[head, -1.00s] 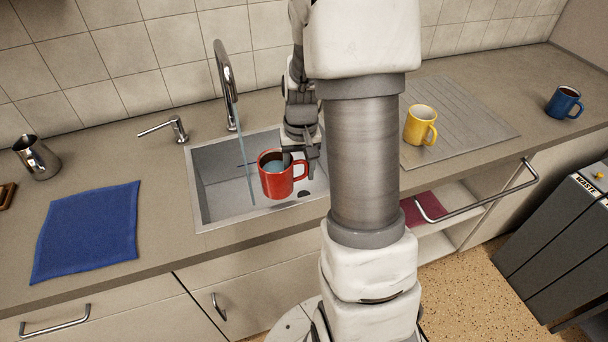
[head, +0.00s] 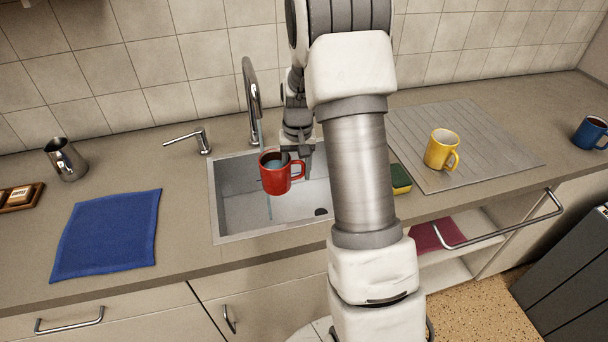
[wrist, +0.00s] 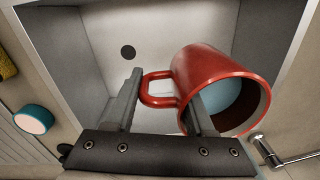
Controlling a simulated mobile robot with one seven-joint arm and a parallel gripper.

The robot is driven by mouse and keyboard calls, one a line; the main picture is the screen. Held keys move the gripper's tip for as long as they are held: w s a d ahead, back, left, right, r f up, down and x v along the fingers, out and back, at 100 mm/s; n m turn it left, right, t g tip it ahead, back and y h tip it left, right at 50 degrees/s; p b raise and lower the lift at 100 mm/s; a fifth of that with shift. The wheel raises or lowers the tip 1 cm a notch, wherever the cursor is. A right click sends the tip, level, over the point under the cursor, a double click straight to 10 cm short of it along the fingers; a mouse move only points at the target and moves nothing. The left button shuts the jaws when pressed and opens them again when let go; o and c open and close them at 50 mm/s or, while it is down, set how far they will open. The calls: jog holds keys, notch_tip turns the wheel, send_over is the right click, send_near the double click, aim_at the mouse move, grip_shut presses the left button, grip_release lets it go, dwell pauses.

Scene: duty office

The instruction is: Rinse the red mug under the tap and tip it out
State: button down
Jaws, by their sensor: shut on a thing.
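The red mug (head: 275,180) is upright or nearly so above the sink basin (head: 228,215), with pale blue liquid inside. It also shows in the wrist view (wrist: 185,65), its handle between my fingers. My gripper (head: 303,160) is shut on the mug at its handle side; the exact contact is partly hidden. In the wrist view my gripper (wrist: 163,105) has one finger overlapping the mug's wall. The tap (head: 252,90) is running. Its thin stream lines up with the mug, and a line of water shows below it; I cannot tell whether water enters the mug.
A tap lever (head: 190,138) stands left of the tap. A blue cloth (head: 108,235) and a steel jug (head: 66,160) are at left. A sponge (head: 400,180), a yellow mug (head: 440,150) on the ribbed drainer (head: 490,150), and a blue mug (head: 589,133) are at right.

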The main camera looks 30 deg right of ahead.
jog(key=shift+w+a+p, duration=0.1)
jog(key=shift+w+a, duration=0.15)
jog(key=shift+w, duration=0.5)
jog(key=shift+w+a+p, duration=0.1)
jog(key=shift+w+a, duration=0.15)
jog(key=shift+w, duration=0.5)
jog(key=shift+w+a+p, duration=0.1)
jog(key=shift+w+a, duration=0.15)
jog(key=shift+w, duration=0.5)
jog(key=shift+d, duration=0.15)
jog(key=s+d, duration=0.2)
jog(key=d, duration=0.6)
jog(key=shift+s, duration=0.3)
jog(key=shift+s+d, duration=0.1)
jog(key=shift+s, duration=0.05)
